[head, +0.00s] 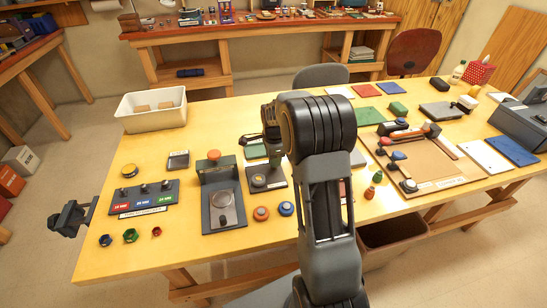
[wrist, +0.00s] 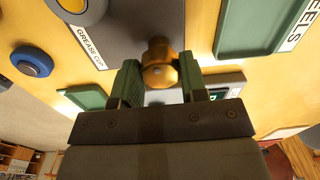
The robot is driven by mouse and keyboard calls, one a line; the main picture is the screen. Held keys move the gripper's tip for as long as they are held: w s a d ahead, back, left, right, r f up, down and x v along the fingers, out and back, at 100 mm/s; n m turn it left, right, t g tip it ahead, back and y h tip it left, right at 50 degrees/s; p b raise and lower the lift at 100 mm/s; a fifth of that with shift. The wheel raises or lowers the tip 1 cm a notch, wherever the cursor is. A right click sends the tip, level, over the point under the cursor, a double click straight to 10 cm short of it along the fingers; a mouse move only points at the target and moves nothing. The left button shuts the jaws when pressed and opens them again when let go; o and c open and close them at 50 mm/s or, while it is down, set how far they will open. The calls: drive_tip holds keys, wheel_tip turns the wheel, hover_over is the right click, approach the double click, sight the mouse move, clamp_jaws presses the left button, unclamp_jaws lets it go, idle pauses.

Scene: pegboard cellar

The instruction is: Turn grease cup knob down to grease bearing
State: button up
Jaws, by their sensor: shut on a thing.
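The grease cup knob (wrist: 159,68) is a round brass piece with a narrower brass neck, standing at the edge of a dark grey plate in the wrist view. A white label (wrist: 90,48) reading GREASE CUP lies along the plate's edge. My gripper (wrist: 160,80) has its two green-padded fingers on either side of the knob and is shut on it. In the head view the dark plate (head: 278,182) shows left of my arm; the knob is hidden there.
A dark press-like stand (head: 221,204) with an orange top is left of the plate. Orange (head: 261,214) and blue (head: 287,208) round knobs stand in front. A green tray (wrist: 255,25) lies close by in the wrist view.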

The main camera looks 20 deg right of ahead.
drive_tip(key=shift+m, duration=0.3)
idle(0.4)
drive_tip(key=o, duration=0.9)
drive_tip(key=r, duration=1.4)
drive_tip(key=shift+s, duration=0.2)
drive_tip(key=shift+f, duration=0.1)
